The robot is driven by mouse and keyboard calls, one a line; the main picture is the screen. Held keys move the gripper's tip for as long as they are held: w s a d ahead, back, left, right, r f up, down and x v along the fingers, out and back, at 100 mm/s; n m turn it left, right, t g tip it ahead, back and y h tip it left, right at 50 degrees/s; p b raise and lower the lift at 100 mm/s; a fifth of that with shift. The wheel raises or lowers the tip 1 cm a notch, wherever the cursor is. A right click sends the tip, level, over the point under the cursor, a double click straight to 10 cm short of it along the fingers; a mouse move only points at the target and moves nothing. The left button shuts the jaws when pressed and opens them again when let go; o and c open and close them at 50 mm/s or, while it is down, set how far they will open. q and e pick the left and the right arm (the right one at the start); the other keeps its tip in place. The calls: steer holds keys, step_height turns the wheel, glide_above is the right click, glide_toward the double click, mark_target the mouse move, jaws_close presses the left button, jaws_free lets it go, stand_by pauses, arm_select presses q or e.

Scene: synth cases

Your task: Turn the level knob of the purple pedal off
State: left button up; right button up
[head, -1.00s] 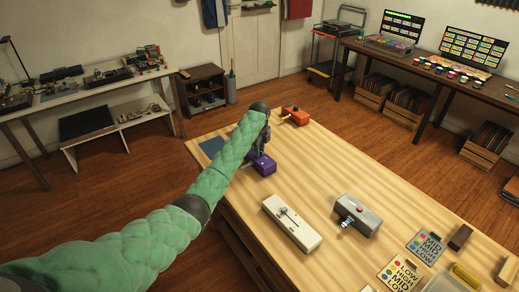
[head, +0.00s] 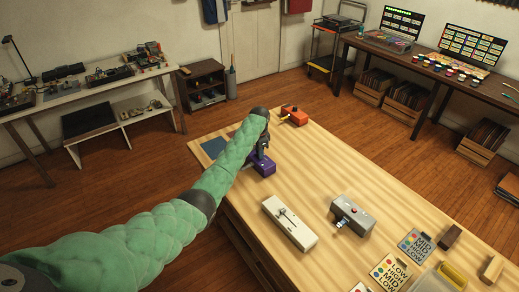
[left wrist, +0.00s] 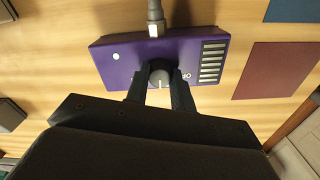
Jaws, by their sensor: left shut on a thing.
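The purple pedal (head: 264,168) sits at the far left part of the wooden table. Several pale bars (left wrist: 213,60) are stacked on the pedal's right side. My left gripper (left wrist: 160,88) is shut on the knob, one dark finger at each side. In the head view the left gripper (head: 263,150) covers part of the pedal. My right gripper is out of view.
A cable plug (left wrist: 155,20) joins the pedal's far edge. An orange pedal (head: 294,116) stands behind it. A white slider box (head: 290,224) and a grey box (head: 357,212) stand to the right. Dark flat mats (left wrist: 277,70) lie beside the pedal. Bare tabletop lies between.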

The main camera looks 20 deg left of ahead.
arm_select(q)
steer(key=n+p, duration=0.3)
steer(key=n, duration=0.4)
steer(key=shift+r, duration=0.1)
steer(key=shift+n+p, duration=0.75)
steer(key=shift+n, duration=1.95)
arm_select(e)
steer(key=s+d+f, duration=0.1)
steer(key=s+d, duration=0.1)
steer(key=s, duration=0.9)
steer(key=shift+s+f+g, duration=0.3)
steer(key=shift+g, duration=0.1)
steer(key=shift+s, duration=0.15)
arm_select(q)
steer(key=o, duration=1)
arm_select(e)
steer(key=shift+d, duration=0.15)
